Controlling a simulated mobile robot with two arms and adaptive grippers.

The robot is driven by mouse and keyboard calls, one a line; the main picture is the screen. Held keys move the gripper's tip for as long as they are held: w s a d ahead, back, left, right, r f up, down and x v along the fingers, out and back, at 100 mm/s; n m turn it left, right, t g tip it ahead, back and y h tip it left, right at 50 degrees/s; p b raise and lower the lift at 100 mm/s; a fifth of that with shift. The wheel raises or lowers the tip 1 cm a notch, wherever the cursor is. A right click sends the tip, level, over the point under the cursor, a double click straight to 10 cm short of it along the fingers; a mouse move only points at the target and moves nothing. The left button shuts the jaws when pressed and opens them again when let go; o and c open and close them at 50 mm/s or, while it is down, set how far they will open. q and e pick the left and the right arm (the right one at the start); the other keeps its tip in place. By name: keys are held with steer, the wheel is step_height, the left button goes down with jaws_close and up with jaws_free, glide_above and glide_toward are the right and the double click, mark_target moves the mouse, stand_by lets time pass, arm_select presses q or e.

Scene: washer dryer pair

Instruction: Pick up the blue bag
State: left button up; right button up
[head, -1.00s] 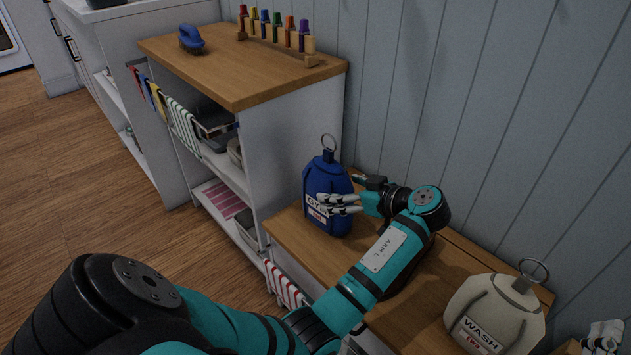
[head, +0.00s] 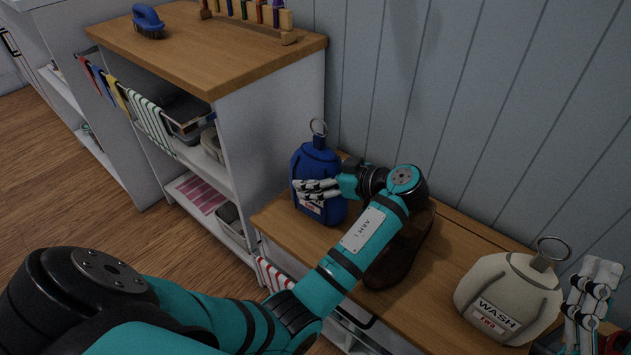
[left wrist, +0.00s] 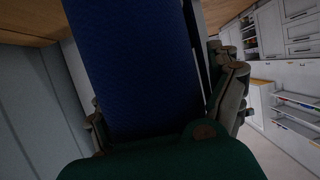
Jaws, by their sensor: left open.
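The blue bag (head: 304,162), with a ring on top and a white label, stands upright on the wooden bench top. My left gripper (head: 318,189) is open at the bag's front right side, its pale fingers overlapping the label. In the left wrist view the blue bag (left wrist: 140,70) fills the middle, with fingers of my left gripper (left wrist: 168,102) on both sides of it. I cannot tell whether they touch it. My right gripper (head: 592,290) is at the right edge, beside the cream bag; its opening is unclear.
A cream bag labelled WASH (head: 508,288) stands at the right of the bench top (head: 455,262). A white shelf unit (head: 272,125) stands close left of the blue bag, and a panelled wall (head: 440,90) is behind.

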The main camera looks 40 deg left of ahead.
arm_select(q)
steer(key=c, duration=1.7)
steer(key=shift+r, duration=0.1)
